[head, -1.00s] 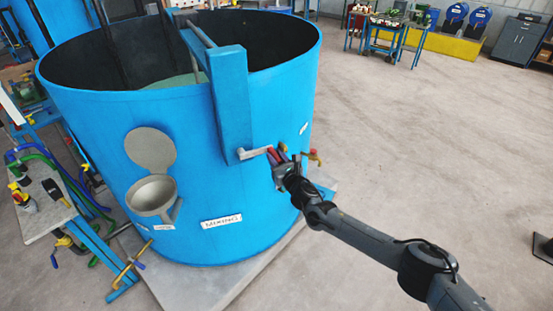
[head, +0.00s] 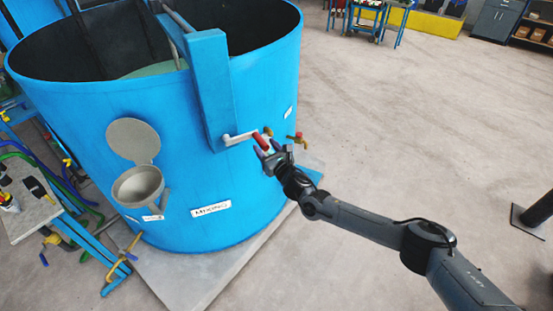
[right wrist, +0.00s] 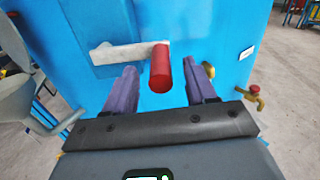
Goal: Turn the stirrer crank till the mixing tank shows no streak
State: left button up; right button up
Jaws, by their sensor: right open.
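The blue mixing tank (head: 190,150) stands on a grey base plate, with a "MIXING" label on its front. Pale green liquid (head: 155,70) shows inside; I cannot make out streaks from here. The stirrer crank is a light grey arm (head: 238,138) on the blue column, pointing right, with a red handle (head: 261,141) at its end. In the right wrist view the red handle (right wrist: 161,68) points toward the camera between the two purple fingers. My right gripper (head: 266,150) is open around the handle, with a gap on each side. My left gripper is not in view.
A grey hopper with an open round lid (head: 136,185) is on the tank's front left. A brass tap (head: 298,137) with a red knob sits right of the crank. A bench with hoses (head: 35,215) stands at left. The floor at right is mostly clear.

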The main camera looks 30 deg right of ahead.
jog(key=s, duration=0.7)
jog(key=shift+s+d, duration=0.25)
jog(key=shift+s, duration=0.1)
